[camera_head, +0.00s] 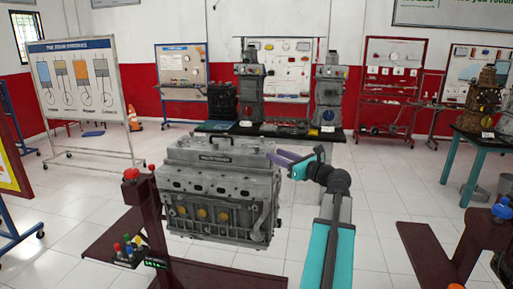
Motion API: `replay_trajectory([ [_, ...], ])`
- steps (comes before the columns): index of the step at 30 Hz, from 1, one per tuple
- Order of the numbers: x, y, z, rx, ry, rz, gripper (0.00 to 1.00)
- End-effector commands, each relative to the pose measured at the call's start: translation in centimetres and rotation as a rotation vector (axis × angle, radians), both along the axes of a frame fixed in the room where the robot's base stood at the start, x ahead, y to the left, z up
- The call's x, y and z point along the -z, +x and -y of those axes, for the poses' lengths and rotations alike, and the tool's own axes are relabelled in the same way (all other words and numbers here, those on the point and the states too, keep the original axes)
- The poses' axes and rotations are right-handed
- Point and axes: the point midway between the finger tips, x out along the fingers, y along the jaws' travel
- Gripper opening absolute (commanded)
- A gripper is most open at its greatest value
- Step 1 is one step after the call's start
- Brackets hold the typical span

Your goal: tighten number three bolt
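A grey engine block (215,190) stands in the middle of the view on a dark red stand (165,240). Its top cover has a dark handle and a small dark label (215,159). Round openings and several yellow round plugs (202,214) line its near side. The bolts are too small to tell apart, and I cannot pick out number three. My gripper (274,157), at the purple end of my teal arm, is by the upper right end of the engine. I cannot tell whether it touches the engine. Its fingers are too small to read.
A tray (100,249) with small coloured items juts from the stand at lower left. A board with engine diagrams (85,80) stands at left. Other trainers stand on a dark table (270,131) at the back. A teal table (462,145) is at right.

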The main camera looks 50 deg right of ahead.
Motion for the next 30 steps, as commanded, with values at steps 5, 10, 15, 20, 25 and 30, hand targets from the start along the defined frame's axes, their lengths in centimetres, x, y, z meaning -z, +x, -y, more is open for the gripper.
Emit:
replay_trajectory([
  [5, -0.2, 2.6, 0.3, -0.001, 0.0, 0.0, 0.34],
  [10, -0.2, 5.0, 0.4, -0.001, 0.001, -0.001, 0.34],
  [15, -0.2, 7.4, 0.6, -0.001, 0.001, -0.001, 0.34],
  [20, -0.1, 9.5, 0.8, 0.0, 0.0, -0.001, 0.34],
  [25, -0.1, 11.0, 0.8, 0.001, 0.0, -0.001, 0.34],
  [30, 0.0, 11.5, 0.8, 0.002, 0.0, -0.001, 0.34],
])
